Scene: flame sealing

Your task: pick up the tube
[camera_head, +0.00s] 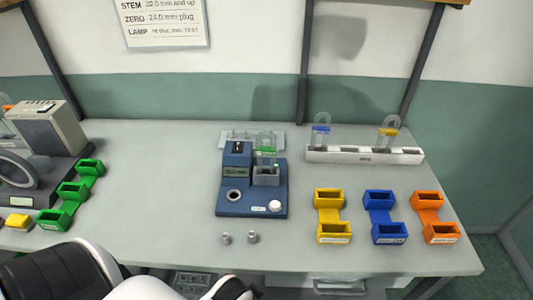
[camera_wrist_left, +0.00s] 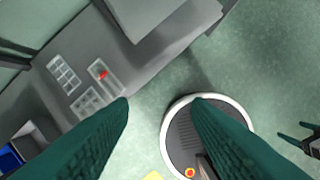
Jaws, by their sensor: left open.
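A clear tube with a green band (camera_head: 266,157) stands upright in the grey holder of a blue device (camera_head: 252,208). Two other clear tubes stand in a white rack (camera_head: 364,155) at the back right, one with a blue band (camera_head: 321,134) and one with a yellow band (camera_head: 388,135). My left arm comes in at the bottom left of the head view, in front of the table. In the left wrist view my left gripper (camera_wrist_left: 161,105) is open and empty, with its dark green fingers apart above the floor. No tube is between them.
Green bins (camera_head: 73,191) and a grey machine (camera_head: 48,133) stand at the left. Yellow (camera_head: 329,213), blue (camera_head: 384,215) and orange (camera_head: 433,215) bins stand at the right. Two small metal pieces (camera_head: 238,238) lie before the device. The table (camera_head: 150,180) is clear left of the device.

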